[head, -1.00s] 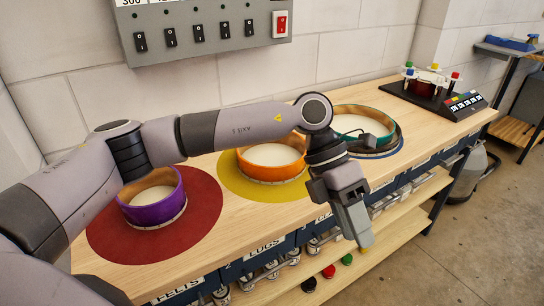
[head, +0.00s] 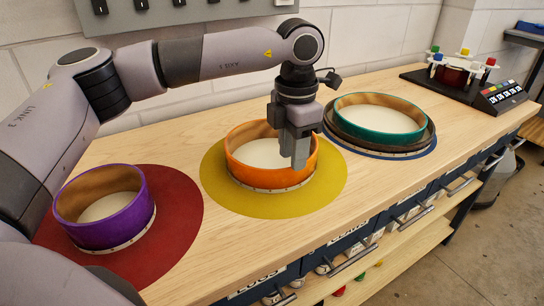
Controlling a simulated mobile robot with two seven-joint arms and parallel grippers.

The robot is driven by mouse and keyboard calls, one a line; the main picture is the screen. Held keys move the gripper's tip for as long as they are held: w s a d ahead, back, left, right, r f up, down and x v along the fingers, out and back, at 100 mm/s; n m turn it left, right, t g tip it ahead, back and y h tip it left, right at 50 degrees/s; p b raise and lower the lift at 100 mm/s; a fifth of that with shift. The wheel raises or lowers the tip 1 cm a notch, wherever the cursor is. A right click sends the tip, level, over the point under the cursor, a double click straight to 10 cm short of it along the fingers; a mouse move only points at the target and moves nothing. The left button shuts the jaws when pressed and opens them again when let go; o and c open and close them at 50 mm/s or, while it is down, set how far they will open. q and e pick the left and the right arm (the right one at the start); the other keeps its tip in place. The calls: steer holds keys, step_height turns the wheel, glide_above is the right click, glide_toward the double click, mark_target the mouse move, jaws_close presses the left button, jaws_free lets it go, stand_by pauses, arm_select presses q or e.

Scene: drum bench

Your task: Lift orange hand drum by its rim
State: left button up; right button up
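The orange hand drum (head: 270,179) sits upright on a round yellow mat (head: 217,190) in the middle of the bench, its pale skin showing inside the rim. My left gripper (head: 297,160) points down at the drum's right side. Its fingers overlap the right part of the rim and hide a piece of it. They look close together, but I cannot tell whether they straddle the rim, touch it, or are open or shut. My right gripper is not in view.
A purple drum (head: 118,228) sits on a red mat (head: 180,215) at left. A teal drum (head: 380,133) rests in a dark ring on a blue mat at right. Bare wood lies in front of the yellow mat.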

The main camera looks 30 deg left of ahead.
mark_target(292, 187)
arm_select(q)
steer(key=f, duration=0.5)
steer(key=shift+s+d+f, duration=0.15)
steer(key=shift+s+d, duration=0.1)
jaws_close()
